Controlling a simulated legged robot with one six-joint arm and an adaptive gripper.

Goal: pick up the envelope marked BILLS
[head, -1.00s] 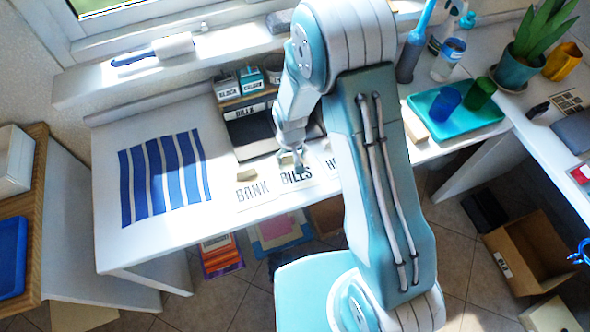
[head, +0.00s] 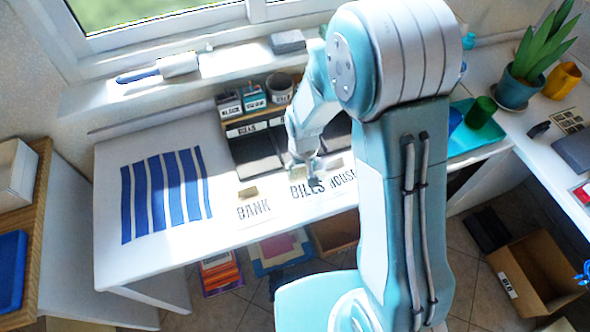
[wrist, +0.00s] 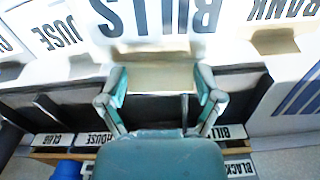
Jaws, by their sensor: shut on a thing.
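The white envelope marked BILLS (head: 311,195) lies between the BANK envelope (head: 254,218) and the HOUSE envelope (head: 343,183) near the white desk's front edge. My gripper (head: 309,179) is at its back edge. In the wrist view, the BILLS envelope (wrist: 150,44) shows large, its print upside down. Its beige tab (wrist: 155,78) sits between my two teal fingers, which are shut on it. I cannot tell whether the envelope is clear of the desk. Part of the HOUSE envelope is hidden behind my arm in the head view.
Behind the envelopes stands a wooden rack with dark slots and labels, including BILLS (head: 246,129). Small labelled boxes (head: 254,98) and a cup (head: 279,88) stand on it. A teal tray (head: 478,140) is at the right. The blue-striped sheet (head: 166,190) covers the desk's left.

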